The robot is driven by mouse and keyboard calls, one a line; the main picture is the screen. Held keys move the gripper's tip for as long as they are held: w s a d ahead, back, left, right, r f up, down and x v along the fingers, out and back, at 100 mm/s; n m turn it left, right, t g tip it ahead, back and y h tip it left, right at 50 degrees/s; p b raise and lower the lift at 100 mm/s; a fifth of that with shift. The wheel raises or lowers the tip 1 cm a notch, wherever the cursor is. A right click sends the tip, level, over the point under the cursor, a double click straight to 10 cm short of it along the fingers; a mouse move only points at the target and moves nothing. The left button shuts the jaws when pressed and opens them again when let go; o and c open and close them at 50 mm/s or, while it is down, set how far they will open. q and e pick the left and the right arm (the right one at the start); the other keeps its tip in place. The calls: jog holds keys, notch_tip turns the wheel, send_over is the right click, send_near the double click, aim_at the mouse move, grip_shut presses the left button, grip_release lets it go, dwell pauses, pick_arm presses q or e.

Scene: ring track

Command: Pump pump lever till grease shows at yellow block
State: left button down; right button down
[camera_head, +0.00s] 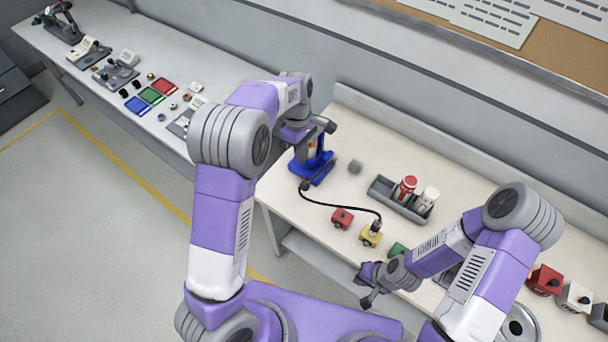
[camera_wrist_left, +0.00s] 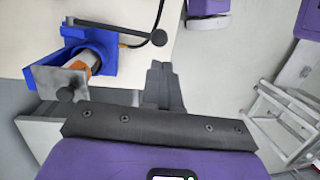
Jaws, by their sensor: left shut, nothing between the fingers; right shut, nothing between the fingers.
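The blue grease pump (camera_head: 312,168) stands at the near left part of the bench, partly hidden by my left wrist. The left wrist view shows its blue body (camera_wrist_left: 88,50), a grey metal piece and a dark knob. I cannot tell the lever's exact position. A black hose (camera_head: 335,205) runs from the pump to the yellow block (camera_head: 371,236); no grease can be made out there. My left gripper (camera_wrist_left: 161,82) is shut and empty, beside the pump and apart from it. My right gripper (camera_head: 367,286) is shut and empty by the bench's front edge.
A red block (camera_head: 342,218) and a green block (camera_head: 398,250) flank the yellow one. A grey tray (camera_head: 381,190) holds a red-and-white can and a white can. A second bench (camera_head: 205,75) with small parts is at left.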

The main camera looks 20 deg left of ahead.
aim_at(305, 183)
pick_arm(q)
jog(key=f, duration=0.3)
jog(key=s+f, duration=0.1)
jog(key=f, duration=0.2)
jog(key=d+f, duration=0.1)
jog(key=f, duration=0.2)
jog(key=shift+s, duration=0.2)
pick_arm(e)
jog(key=shift+r, duration=0.15)
pick_arm(q)
jog(key=shift+d+f, duration=0.1)
jog(key=shift+f, duration=0.05)
